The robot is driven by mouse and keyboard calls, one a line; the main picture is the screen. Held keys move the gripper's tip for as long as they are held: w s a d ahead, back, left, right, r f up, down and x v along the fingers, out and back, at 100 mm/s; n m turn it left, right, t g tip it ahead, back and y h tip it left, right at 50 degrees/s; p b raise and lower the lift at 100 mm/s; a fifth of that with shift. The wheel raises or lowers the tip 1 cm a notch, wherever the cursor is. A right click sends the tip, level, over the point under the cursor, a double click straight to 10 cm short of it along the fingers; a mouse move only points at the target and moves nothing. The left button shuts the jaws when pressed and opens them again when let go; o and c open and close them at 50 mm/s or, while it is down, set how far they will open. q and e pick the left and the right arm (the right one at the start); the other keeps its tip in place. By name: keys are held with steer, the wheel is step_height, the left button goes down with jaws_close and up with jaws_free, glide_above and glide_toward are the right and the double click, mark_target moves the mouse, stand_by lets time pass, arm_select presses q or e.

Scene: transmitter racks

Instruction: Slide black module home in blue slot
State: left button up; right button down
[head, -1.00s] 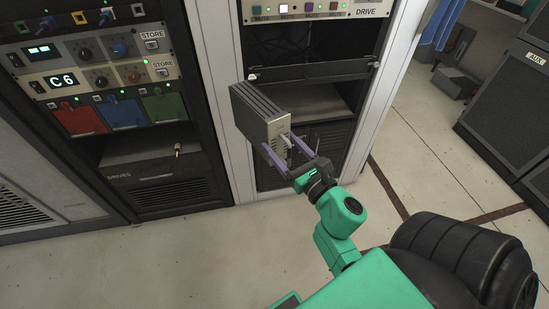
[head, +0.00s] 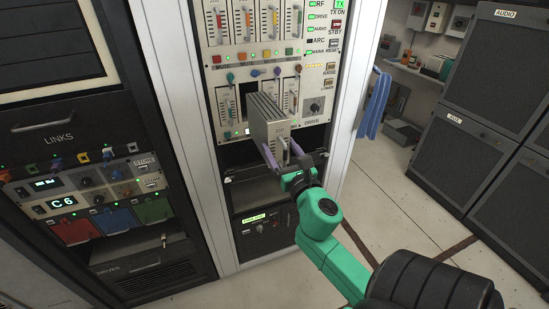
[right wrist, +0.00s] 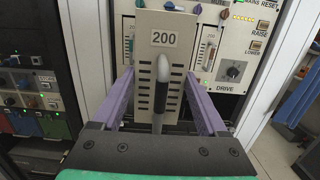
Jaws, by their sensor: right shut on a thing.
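The module (head: 268,115) is a dark grey ribbed box with a pale front plate marked 200 and a grey upright handle. In the right wrist view its front plate (right wrist: 148,42) fills the middle. My right gripper (head: 283,152) is shut on it, one purple finger at each side of the front. The module is held in front of the rack's row of units, its back end toward a dark open slot (head: 249,90) under a blue knob (head: 254,73). The module hides the lower slot, so I cannot tell whether its back end is inside. My left gripper is out of view.
Pale slider units (head: 229,105) flank the opening, with a DRIVE panel (head: 315,107) to the right. A dark shelf space (head: 258,190) lies below. Another rack (head: 95,190) stands left, and blue cloth (head: 375,103) hangs at the right. Floor on the right is clear.

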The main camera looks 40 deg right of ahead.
steer(key=shift+r, duration=0.25)
steer(key=shift+w+d+r, duration=0.1)
steer(key=shift+w+d, duration=0.05)
steer(key=shift+w, duration=0.4)
steer(key=shift+p+x, duration=0.3)
steer(key=shift+x, duration=2.1)
